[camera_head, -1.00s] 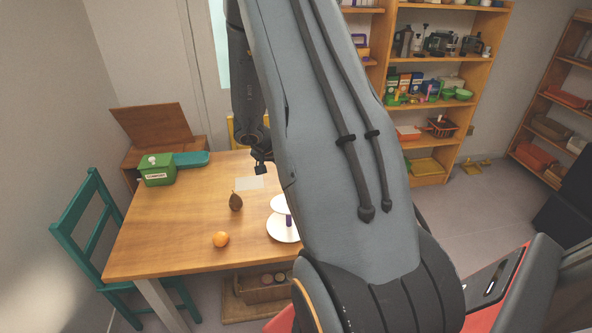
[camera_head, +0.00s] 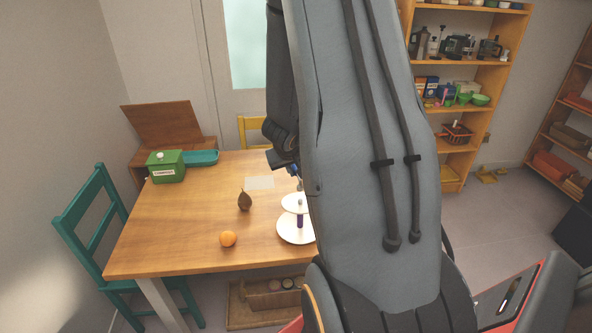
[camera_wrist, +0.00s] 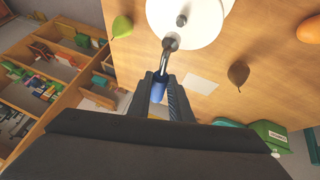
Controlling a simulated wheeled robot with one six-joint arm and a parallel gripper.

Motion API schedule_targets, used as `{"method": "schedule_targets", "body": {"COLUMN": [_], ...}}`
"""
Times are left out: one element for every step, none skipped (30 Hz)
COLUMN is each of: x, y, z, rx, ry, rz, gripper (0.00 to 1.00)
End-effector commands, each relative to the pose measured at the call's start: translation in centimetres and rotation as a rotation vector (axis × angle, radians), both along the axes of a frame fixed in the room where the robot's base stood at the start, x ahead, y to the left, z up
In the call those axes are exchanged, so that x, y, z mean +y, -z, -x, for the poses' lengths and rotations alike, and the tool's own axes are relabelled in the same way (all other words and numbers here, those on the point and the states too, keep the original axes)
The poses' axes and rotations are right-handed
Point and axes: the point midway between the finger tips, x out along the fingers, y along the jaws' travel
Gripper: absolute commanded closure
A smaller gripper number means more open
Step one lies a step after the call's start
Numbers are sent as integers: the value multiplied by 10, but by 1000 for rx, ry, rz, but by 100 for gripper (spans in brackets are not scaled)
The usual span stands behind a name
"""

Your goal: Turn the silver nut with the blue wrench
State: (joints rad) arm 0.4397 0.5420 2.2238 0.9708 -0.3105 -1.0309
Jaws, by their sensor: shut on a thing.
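My gripper (camera_wrist: 160,88) is shut on the blue handle of the wrench (camera_wrist: 158,89), seen in the wrist view. The wrench's silver shank and head point away from me and reach over the edge of a white round plate (camera_wrist: 205,22). A small grey knob, which looks like the silver nut (camera_wrist: 181,20), sits mid-plate just beyond the wrench head; the two look apart. In the head view the white two-tier stand (camera_head: 290,232) with a purple post is partly hidden behind my arm. My gripper (camera_head: 294,172) is above it, and its fingertips are hard to make out.
The wooden table (camera_head: 165,235) also holds a dark pear-shaped fruit (camera_head: 244,201), an orange (camera_head: 228,239), a pale sheet (camera_head: 260,183), a green box (camera_head: 166,167) and a teal tray (camera_head: 202,158). A green fruit (camera_wrist: 122,26) lies near the stand. A teal chair (camera_head: 85,225) stands left.

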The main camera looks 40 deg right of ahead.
Motion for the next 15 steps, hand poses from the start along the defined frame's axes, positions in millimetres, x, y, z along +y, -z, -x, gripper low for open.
{"method": "schedule_targets", "body": {"x": [0,0,0,-1,0,-1,0,0,0,0,0,0,0,0,0], "y": [7,10,13,16,18,21,24,26,28,30,31,33,34,35,36], "z": [0,0,-1,-1,-1,-1,-1,-1,0,0,0,0,0,0,0], "rx": [0,0,0,0,0,0,0,0,0,0,-1,-1,0,0,0], "ry": [1,1,1,1,1,2,2,2,1,1,2,2,1,1,1], "rz": [0,0,1,0,0,1,1,1,0,0,0,0,0,0,0], "gripper": [100,100,100,100,100,100,100,100,100,100,100,100,100,100,100]}}
